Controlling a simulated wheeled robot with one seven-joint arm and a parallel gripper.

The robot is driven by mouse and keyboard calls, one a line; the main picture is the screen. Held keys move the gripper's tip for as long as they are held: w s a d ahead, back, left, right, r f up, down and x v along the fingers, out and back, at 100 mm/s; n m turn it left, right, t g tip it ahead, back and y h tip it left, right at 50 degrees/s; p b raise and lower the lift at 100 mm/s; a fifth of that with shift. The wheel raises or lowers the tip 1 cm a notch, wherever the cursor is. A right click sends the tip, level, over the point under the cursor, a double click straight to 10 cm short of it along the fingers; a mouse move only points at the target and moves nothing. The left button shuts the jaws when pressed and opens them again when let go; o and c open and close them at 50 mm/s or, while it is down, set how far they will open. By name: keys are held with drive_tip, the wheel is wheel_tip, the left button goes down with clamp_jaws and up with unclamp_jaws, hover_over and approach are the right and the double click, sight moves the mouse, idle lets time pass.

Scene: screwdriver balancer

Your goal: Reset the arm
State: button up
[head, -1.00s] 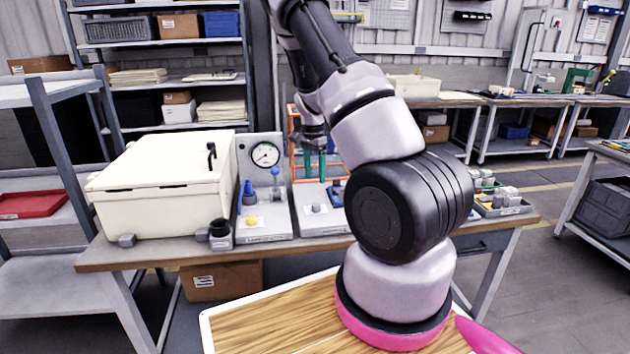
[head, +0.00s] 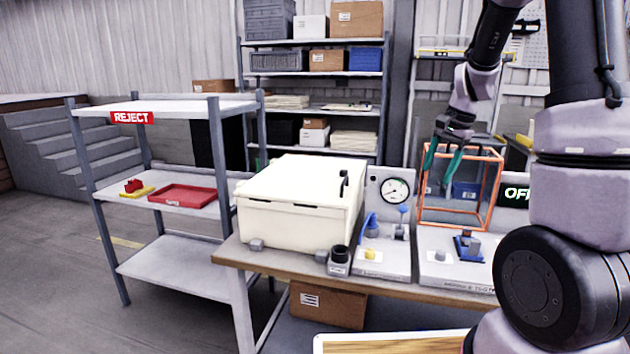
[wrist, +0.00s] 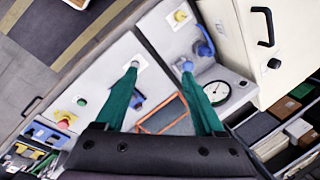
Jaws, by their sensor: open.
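My gripper (head: 439,176) hangs from my bent arm, with its two teal fingers spread and nothing between them. In the head view it overlaps the left part of an orange wire frame (head: 494,190). In the wrist view the same open gripper (wrist: 158,68) points toward the grey bench stations, its fingertips apart from each other. I cannot tell its exact height above the bench. My upper arm fills the right side of the head view and hides part of the bench there.
A grey station with a round gauge (head: 395,189) stands beside a cream lidded box (head: 300,210) on the bench. A blue fixture (head: 468,247) sits before the orange frame. A dark display (head: 515,194) reads "OFF". A REJECT shelf (head: 170,258) with a red tray (head: 182,196) stands left.

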drive_tip(key=s+a+r+n+t, duration=0.2)
drive_tip(key=s+a+r+n, duration=0.1)
drive_tip(key=s+r, duration=0.5)
drive_tip(key=s+a+r+n+t, duration=0.3)
drive_tip(key=s+r, duration=0.5)
drive_tip(key=s, duration=0.6)
drive_tip(key=shift+s+a+r+n, duration=0.25)
drive_tip(key=shift+s+a+n, duration=0.05)
drive_tip(key=shift+a+n, duration=0.6)
